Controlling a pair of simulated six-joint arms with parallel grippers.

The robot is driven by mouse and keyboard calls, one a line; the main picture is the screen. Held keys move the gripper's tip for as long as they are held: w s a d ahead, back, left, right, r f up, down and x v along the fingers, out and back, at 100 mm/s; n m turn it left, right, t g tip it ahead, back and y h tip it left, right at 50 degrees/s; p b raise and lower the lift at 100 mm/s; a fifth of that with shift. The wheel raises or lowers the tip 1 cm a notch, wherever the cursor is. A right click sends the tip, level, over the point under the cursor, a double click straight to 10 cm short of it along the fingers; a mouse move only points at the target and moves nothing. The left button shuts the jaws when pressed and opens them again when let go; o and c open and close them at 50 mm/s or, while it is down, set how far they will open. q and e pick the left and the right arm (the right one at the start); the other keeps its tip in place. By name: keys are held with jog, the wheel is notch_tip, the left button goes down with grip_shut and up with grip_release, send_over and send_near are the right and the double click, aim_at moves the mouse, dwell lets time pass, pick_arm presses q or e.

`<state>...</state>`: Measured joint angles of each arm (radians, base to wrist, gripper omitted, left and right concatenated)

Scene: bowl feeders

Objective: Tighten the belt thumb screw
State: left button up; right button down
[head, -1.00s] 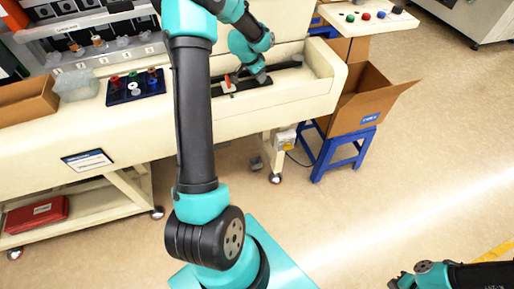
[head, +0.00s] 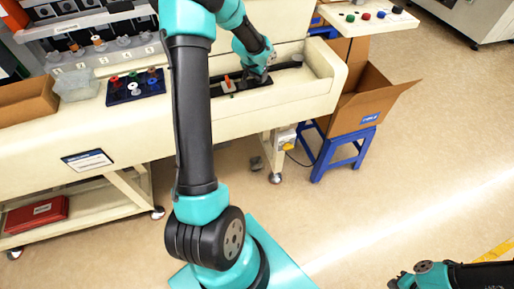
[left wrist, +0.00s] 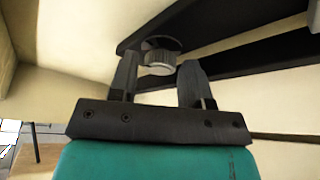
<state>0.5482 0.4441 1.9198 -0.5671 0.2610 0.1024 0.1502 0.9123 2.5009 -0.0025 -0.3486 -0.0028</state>
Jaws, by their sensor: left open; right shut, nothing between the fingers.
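The belt thumb screw (left wrist: 160,62) is a grey knurled knob in the left wrist view, on a round dark mount against a dark bar. My left gripper (left wrist: 160,68) is open, with one finger on each side of the knob near the fingertips. I cannot tell whether either finger touches it. In the head view my left gripper (head: 264,81) is low over the dark belt strip (head: 286,68) in the recess of the cream bench; the screw cannot be made out there. Only part of my right arm shows at the bottom right, and its gripper is out of view.
An orange piece (head: 229,82) stands left of my left gripper. The cream bench (head: 300,103) has raised walls around the recess. A blue tray (head: 136,94) of coloured parts and a cardboard bin (head: 28,102) lie farther left. An open carton (head: 362,105) stands on a blue stool.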

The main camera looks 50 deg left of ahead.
pick_arm(q)
jog(key=shift+d+n+y, duration=0.1)
jog(key=shift+n+y, duration=0.4)
jog(key=shift+n, duration=0.9)
